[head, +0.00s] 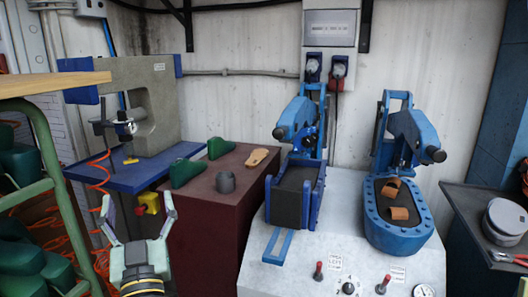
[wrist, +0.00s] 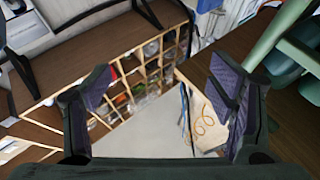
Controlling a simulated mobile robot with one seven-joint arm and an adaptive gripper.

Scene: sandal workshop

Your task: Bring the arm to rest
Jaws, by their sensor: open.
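My gripper (head: 138,214) is at the lower left of the head view, pointing up with its two fingers spread apart and nothing between them. In the wrist view my gripper (wrist: 160,115) is also open and empty. Beyond its fingers lie the floor and a wooden rack with many compartments (wrist: 140,75). My gripper appears in front of the dark red cabinet and the blue-topped stand. I cannot tell its exact distance from them.
Blue presses (head: 298,125) stand on a pale machine bench at right. A green-framed table (head: 45,150) is close at left. Orange hose (head: 103,190) hangs nearby.

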